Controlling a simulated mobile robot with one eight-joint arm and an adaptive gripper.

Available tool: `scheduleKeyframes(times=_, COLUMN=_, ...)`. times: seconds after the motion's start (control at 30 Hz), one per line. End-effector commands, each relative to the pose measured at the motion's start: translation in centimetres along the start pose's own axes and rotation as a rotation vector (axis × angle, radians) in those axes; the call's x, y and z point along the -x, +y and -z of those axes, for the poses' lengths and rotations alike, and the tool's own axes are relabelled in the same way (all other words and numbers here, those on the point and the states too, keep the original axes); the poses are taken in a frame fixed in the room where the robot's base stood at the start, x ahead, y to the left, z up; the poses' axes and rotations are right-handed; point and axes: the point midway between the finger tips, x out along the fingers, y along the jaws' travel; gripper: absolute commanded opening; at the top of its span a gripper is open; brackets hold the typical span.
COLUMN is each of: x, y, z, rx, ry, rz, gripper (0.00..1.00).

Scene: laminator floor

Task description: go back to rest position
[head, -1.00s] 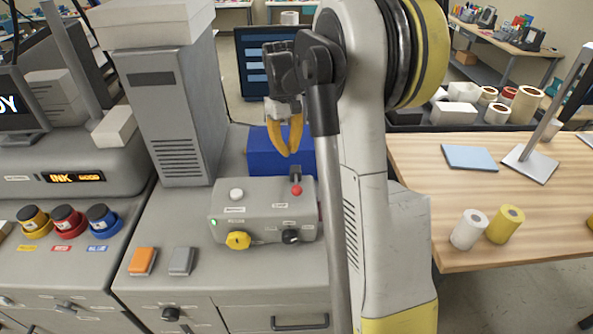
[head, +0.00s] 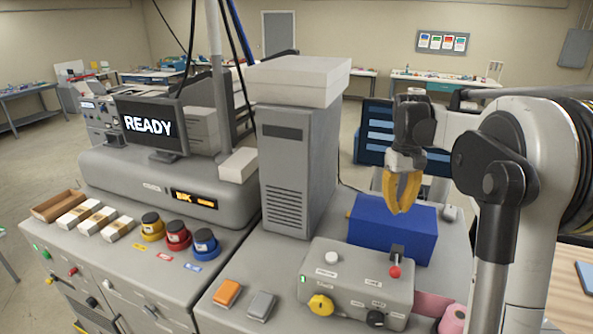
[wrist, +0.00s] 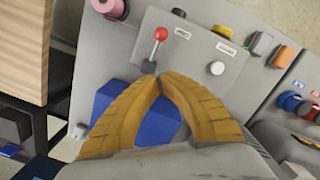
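My gripper (head: 402,207) has yellow fingers and points down above the blue box (head: 392,229) and the grey control box (head: 358,283). In the wrist view the two fingers (wrist: 160,77) curve in and their tips meet or nearly meet, with nothing seen between them. The control box carries a red-knobbed lever (head: 395,270), a yellow knob (head: 321,305), a white button (head: 331,257) and a black knob (head: 375,318). The fingertips appear apart from the lever.
A tall grey vented unit (head: 299,165) stands left of my gripper. Orange (head: 227,292) and grey (head: 261,305) blocks lie in front. Red, blue and yellow ink pots stand left of them near a screen (head: 147,124) reading READY. A pink roll (head: 453,318) lies at right.

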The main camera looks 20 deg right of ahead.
Motion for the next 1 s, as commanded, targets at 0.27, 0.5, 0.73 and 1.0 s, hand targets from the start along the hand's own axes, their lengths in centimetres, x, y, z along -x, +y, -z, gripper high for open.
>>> scheduleKeyframes(times=0.27, x=-3.1, y=-4.0, z=-1.5, rx=0.013, ry=0.08, rz=-0.027, gripper=0.0)
scheduleKeyframes(times=0.5, x=-9.9, y=-11.4, z=-5.8, rx=0.032, ry=0.264, rz=-0.059, gripper=0.0)
scheduleKeyframes(times=0.73, x=-18.5, y=-17.3, z=-10.7, rx=0.05, ry=0.445, rz=-0.055, gripper=0.0)
scheduleKeyframes(times=1.0, x=-29.8, y=-22.1, z=-15.7, rx=0.068, ry=0.638, rz=-0.012, gripper=0.0)
